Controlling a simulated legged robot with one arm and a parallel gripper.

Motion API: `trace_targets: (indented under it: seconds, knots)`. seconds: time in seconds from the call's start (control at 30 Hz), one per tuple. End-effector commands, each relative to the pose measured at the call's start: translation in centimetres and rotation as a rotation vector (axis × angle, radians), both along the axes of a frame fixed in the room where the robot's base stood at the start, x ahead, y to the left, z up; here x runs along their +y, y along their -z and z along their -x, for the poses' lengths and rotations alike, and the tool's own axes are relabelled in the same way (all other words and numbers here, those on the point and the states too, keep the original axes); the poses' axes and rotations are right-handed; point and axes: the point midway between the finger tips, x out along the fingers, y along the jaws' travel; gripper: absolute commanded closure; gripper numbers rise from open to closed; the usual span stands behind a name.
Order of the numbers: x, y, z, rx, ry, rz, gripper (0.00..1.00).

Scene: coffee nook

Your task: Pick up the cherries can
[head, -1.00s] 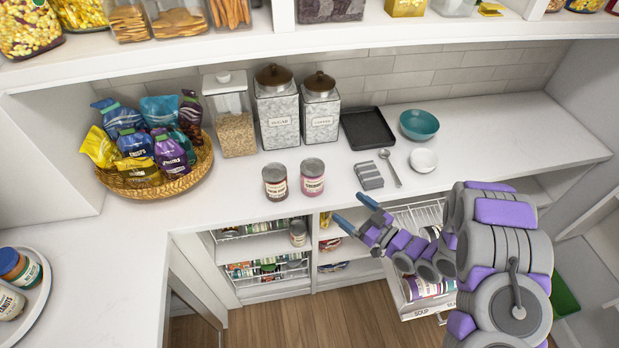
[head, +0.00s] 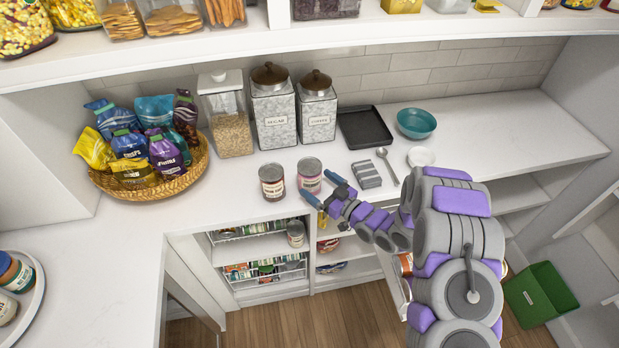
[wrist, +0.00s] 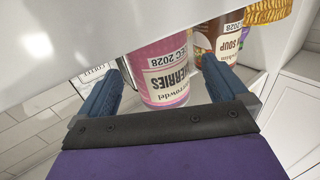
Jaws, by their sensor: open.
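The cherries can (head: 309,173), with a pink label and silver lid, stands upright on the white counter near its front edge. Its label, ending in "ERRIES", shows upside down in the wrist view (wrist: 168,72). My gripper (head: 321,188) is open and empty at the counter's front edge, just in front of the can. In the wrist view the can appears between the two blue fingers (wrist: 160,88). I cannot tell whether either finger touches it. One finger hides a little of the can's lower part in the head view.
A brown soup can (head: 272,182) stands close on the cherries can's left; it also shows in the wrist view (wrist: 228,40). Sugar (head: 274,112) and coffee (head: 317,112) canisters stand behind.

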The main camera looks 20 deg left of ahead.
Motion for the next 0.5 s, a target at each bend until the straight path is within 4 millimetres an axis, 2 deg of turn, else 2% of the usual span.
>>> trace_targets:
  seconds: [0.3, 0.5]
  knots:
    - [3.6, 0.0, -1.7, -0.002, -0.002, -0.001, 0.00]
    - [4.0, -0.1, -2.0, 0.000, 0.000, 0.000, 0.00]
